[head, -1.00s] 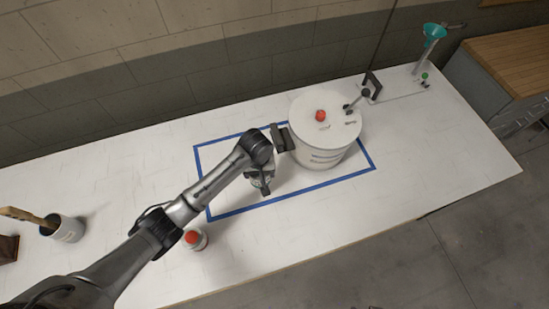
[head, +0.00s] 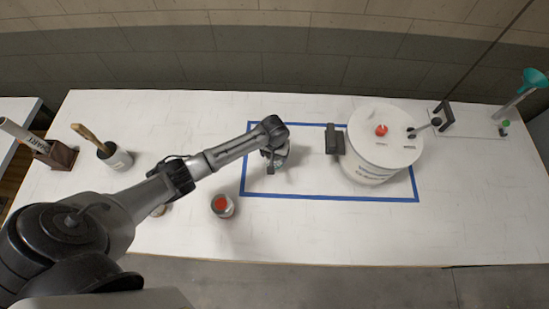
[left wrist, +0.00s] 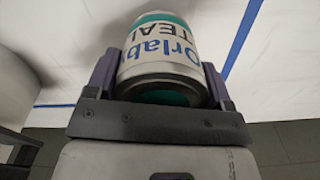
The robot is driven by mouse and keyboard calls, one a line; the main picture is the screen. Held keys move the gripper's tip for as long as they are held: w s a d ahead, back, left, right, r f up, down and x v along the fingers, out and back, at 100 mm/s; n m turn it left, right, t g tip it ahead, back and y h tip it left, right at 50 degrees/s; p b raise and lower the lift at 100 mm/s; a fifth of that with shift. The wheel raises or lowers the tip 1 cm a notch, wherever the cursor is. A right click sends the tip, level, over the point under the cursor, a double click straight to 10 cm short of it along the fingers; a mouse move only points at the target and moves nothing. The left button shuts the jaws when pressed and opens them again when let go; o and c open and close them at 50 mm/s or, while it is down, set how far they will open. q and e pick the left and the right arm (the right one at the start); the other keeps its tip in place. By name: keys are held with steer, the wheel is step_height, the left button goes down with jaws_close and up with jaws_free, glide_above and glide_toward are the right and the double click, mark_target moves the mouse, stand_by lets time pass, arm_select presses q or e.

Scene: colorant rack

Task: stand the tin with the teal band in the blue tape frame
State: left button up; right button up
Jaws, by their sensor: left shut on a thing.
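My left gripper (left wrist: 160,85) is shut on the tin with the teal band (left wrist: 160,58). The tin has a white label with blue and black lettering, a teal stripe and a grey metal rim. In the head view the tin (head: 283,157) is mostly hidden by my left gripper (head: 272,163), over the left part of the blue tape frame (head: 330,199). I cannot tell whether the tin touches the table. Two tape lines also show in the left wrist view (left wrist: 243,40). My right gripper is not in view.
A large white drum (head: 380,150) with a red knob and a black side bracket (head: 335,140) stands in the frame's right part. A red-topped tin (head: 222,206) stands outside, front left. A brush pot (head: 115,157) stands far left. The frame's middle is clear.

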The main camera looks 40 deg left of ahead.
arm_select(q)
step_height(320, 180, down, 4)
steer(key=shift+r, duration=0.25)
steer(key=shift+f, duration=0.2)
steer(key=shift+f, duration=0.2)
